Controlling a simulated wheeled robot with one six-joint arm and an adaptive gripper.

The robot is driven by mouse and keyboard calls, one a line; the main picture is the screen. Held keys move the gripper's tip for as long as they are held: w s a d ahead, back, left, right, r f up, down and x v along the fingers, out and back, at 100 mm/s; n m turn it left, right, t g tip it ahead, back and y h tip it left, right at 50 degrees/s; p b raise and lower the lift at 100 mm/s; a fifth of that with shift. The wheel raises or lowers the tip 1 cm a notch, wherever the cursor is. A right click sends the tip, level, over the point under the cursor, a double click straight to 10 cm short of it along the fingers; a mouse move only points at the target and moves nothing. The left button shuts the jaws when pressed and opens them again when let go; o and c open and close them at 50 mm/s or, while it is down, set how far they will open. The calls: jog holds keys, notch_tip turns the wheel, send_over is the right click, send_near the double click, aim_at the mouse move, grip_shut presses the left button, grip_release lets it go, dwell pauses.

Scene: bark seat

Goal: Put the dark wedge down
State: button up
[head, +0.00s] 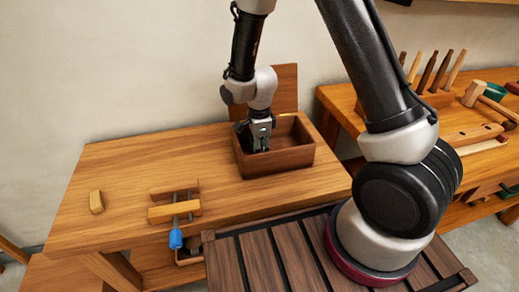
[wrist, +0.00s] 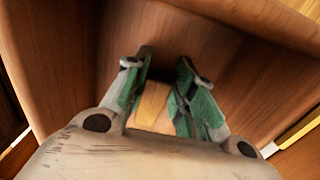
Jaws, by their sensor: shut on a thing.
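My gripper (head: 261,146) is down inside an open wooden box (head: 280,160) on the workbench. In the wrist view my gripper (wrist: 165,80) has its green fingers closed on a tan wooden piece (wrist: 152,104). Only part of this piece shows between the fingers, and its full shape is hidden. It looks tan rather than dark here, so I cannot tell for sure that it is the dark wedge. A dark patch lies past the fingertips on the box floor and looks like shadow. I cannot tell whether the piece touches the floor.
A pale wooden block (head: 96,201) lies at the bench's left. A clamp (head: 175,210) with a blue handle sits at the front edge. The bench top (head: 130,170) between them and the box is mostly clear. A second bench (head: 455,125) holds tools at right.

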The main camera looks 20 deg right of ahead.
jog(key=shift+f, duration=0.2)
jog(key=o, duration=0.9)
jog(key=shift+c, duration=0.2)
jog(key=shift+r, duration=0.1)
jog(key=s+d+r+n+t, duration=0.1)
jog(key=d+r+n, duration=0.15)
jog(key=r, duration=0.85)
jog(key=s+d+r+n, duration=0.2)
jog(key=d+r, duration=0.2)
jog(key=r, duration=0.7)
jog(key=s+d+r+n+t, duration=0.1)
jog(key=s+d+r+n, duration=0.4)
jog(key=s, duration=0.4)
jog(key=s+d+r+n+t, duration=0.2)
jog(key=s+d+r+n, duration=0.3)
jog(key=s+d+n, duration=0.2)
jog(key=shift+s+d+r+n, duration=0.35)
jog(key=shift+s+n, duration=0.4)
jog(key=shift+s, duration=0.25)
